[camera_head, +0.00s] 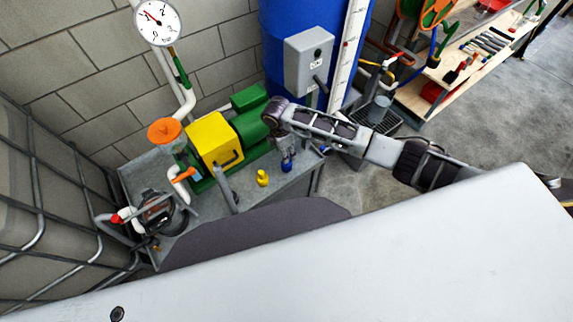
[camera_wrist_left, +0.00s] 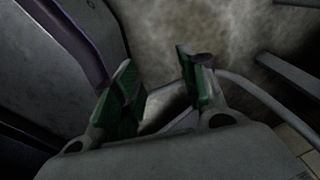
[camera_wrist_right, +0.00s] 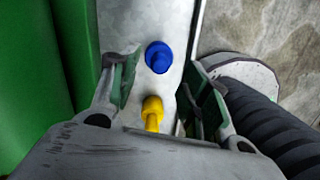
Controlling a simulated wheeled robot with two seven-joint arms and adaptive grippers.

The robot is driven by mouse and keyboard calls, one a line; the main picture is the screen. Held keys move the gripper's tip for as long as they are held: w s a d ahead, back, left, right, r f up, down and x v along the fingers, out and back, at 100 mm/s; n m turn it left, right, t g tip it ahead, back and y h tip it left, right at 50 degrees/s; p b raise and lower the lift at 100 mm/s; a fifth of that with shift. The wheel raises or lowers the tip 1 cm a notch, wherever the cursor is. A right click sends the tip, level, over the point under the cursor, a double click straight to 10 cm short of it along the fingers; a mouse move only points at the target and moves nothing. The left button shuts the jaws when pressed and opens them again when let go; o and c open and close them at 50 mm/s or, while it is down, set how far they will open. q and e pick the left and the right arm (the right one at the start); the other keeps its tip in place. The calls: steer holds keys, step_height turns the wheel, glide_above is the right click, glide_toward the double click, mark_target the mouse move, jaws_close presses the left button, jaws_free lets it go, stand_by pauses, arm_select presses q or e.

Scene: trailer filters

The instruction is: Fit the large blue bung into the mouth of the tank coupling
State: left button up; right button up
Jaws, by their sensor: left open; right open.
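The blue bung (camera_head: 287,164) stands on the grey metal bench beside the green motor. In the right wrist view the blue bung (camera_wrist_right: 158,57) shows from above, beyond a smaller yellow bung (camera_wrist_right: 152,112). My right gripper (camera_wrist_right: 160,88) is open above the bench, its fingers either side of the line of the bungs, holding neither. In the head view its dark end hangs just above the blue bung. My left gripper (camera_wrist_left: 160,85) is open and empty in its wrist view; it is not seen in the head view. I cannot surely make out the tank coupling.
A caged tank (camera_head: 40,200) stands at the left. A grey box (camera_head: 309,60) is behind the bench. Open floor lies to the right.

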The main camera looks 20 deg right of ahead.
step_height(320, 180, down, 3)
steer(key=shift+d+f, duration=0.1)
steer(key=shift+d, duration=0.05)
steer(key=shift+f, duration=0.3)
arm_select(q)
steer(key=shift+w+d, duration=0.35)
steer(key=shift+w, duration=0.2)
steer(key=shift+w+d, duration=0.3)
steer(key=shift+w, duration=0.2)
arm_select(e)
steer(key=shift+d+f, duration=0.1)
steer(key=shift+f, duration=0.25)
arm_select(q)
steer(key=shift+a, duration=0.1)
steer(key=shift+s+a, duration=0.2)
steer(key=shift+a, duration=0.1)
arm_select(e)
jaws_close()
